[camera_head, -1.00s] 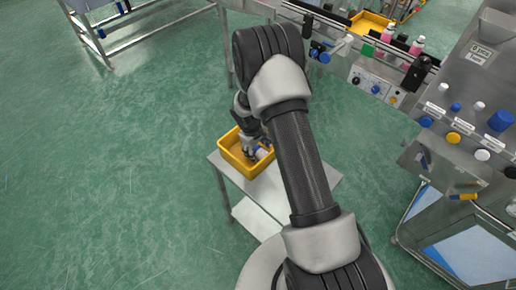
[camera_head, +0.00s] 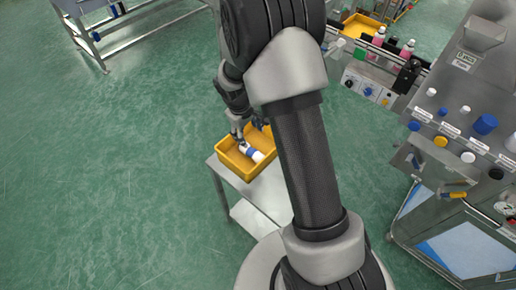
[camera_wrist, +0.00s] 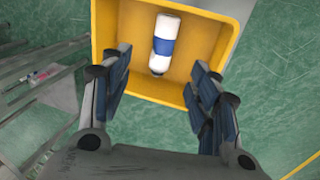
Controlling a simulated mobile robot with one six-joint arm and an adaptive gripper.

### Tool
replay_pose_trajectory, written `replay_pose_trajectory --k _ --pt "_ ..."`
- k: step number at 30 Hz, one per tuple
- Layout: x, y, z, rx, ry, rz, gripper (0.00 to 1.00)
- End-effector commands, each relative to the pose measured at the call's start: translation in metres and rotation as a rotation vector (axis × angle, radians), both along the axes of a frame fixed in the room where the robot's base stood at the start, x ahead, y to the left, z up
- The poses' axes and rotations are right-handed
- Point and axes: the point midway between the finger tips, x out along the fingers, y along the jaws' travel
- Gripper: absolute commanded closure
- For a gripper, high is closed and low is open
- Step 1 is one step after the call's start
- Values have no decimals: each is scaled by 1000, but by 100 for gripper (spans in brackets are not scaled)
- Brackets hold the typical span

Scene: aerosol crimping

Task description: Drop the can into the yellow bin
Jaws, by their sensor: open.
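The can, white with a blue band, lies on its side on the floor of the yellow bin; it shows in the head view as the can (camera_head: 254,154) and in the wrist view (camera_wrist: 163,45). The yellow bin (camera_head: 234,167) stands on a small metal table, and its rim also shows in the wrist view (camera_wrist: 232,40). My gripper (camera_wrist: 158,85) is open and empty, its two blue-padded fingers spread wide above the near side of the bin. The can is clear of both fingers. In the head view my arm hides part of the bin's right side.
The small metal table (camera_head: 222,177) has bare top at the front and right. A grey machine (camera_head: 455,120) with knobs and caps stands at the right. A conveyor with pink bottles and another yellow bin (camera_head: 360,24) is behind. Open green floor lies left.

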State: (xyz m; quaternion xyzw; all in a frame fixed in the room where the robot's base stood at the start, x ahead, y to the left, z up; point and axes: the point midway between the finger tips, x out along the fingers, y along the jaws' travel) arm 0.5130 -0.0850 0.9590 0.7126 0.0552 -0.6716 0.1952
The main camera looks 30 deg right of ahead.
Motion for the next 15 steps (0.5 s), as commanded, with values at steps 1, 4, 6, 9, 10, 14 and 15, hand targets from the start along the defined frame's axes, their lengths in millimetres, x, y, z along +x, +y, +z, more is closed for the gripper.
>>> replay_pose_trajectory --k 1,4,6,9,10,14,15 --pt "-2 3 27 1 -28 -15 44" --pt "-18 9 81 11 -69 -61 44" --pt "-35 15 117 23 -100 -95 44" --pt "-64 25 161 44 -140 -138 44" --pt "-73 27 173 52 -152 -150 44" --pt "-119 41 217 91 -205 -202 44" --pt "-134 45 228 106 -220 -216 44"
